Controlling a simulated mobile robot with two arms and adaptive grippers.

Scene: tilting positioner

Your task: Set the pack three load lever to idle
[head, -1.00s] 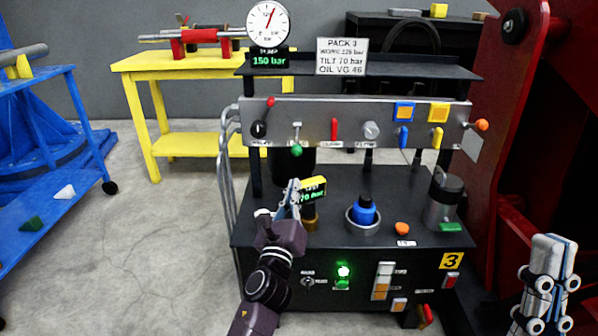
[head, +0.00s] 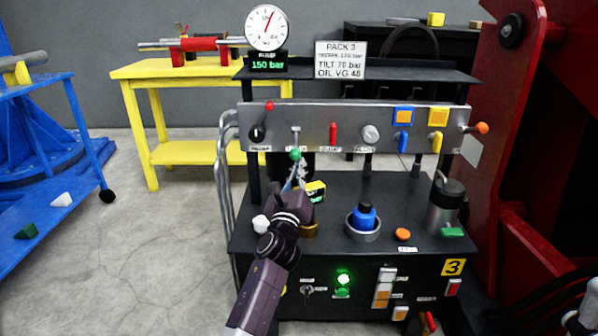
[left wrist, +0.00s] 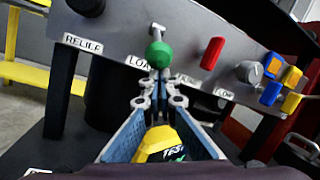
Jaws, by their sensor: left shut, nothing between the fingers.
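The load lever is a short metal stem with a green ball knob (head: 295,154), pointing down from the grey panel of the black pack marked 3.
A small yellow-cased display (head: 315,190) stands by my left gripper. A blue-topped fitting (head: 363,215) is right of it.

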